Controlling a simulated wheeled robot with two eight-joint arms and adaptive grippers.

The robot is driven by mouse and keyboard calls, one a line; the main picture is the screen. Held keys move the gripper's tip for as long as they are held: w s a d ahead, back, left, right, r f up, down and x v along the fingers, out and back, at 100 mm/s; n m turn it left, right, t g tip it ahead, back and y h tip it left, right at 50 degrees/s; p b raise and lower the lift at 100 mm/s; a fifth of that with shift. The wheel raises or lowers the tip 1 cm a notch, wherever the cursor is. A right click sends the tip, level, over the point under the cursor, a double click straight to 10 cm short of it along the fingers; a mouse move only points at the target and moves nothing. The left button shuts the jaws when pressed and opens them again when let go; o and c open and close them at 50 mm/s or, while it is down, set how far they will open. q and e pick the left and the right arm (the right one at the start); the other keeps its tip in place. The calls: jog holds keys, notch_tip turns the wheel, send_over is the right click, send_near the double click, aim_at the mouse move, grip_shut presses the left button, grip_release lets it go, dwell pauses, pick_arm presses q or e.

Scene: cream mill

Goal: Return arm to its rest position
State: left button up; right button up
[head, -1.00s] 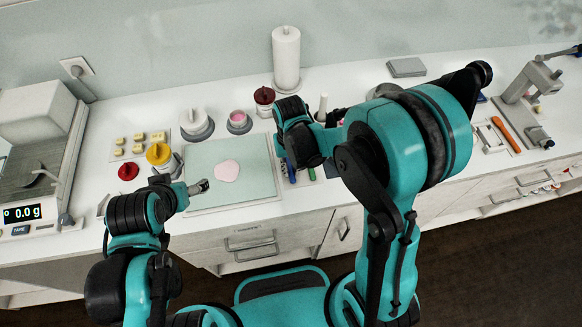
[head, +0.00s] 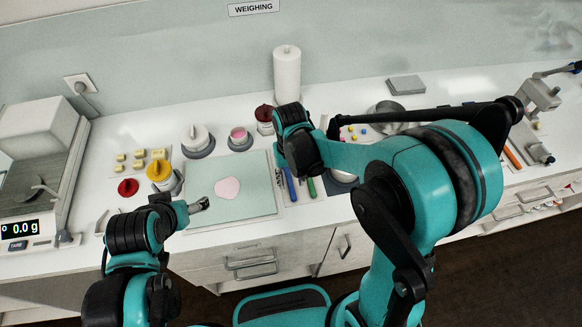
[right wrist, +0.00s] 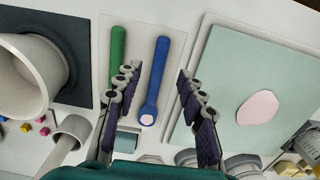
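My right arm's teal and black wrist (head: 297,145) is over the counter, right of the pale green mat, in the head view; its fingers are hidden there. In the right wrist view my right gripper (right wrist: 158,75) has its two dark-padded fingers wide apart with nothing between them. A blue-handled tool (right wrist: 158,75) and a green-handled tool (right wrist: 117,58) lie beneath it on a light tray. My left gripper (head: 200,205) is low at the mat's front left corner; its fingers are too small to tell if open.
The mat (head: 258,190) bears a flat pink piece (head: 227,188). Left are a red lid (head: 128,187), a yellow-topped item (head: 159,170) and a scale (head: 40,185). A paper roll (head: 287,78) stands behind. Coloured bits (head: 352,132) and a metal bowl (head: 388,112) are right.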

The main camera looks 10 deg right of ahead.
notch_tip(320, 180, up, 8)
jog(key=s+d+f+t+b, duration=0.1)
jog(key=s+d+t+b, duration=0.4)
jog(key=s+d+t, duration=0.2)
jog(key=shift+s+d+f+t+b, duration=0.3)
jog(key=shift+s+d+b, duration=0.15)
jog(key=shift+s, duration=0.65)
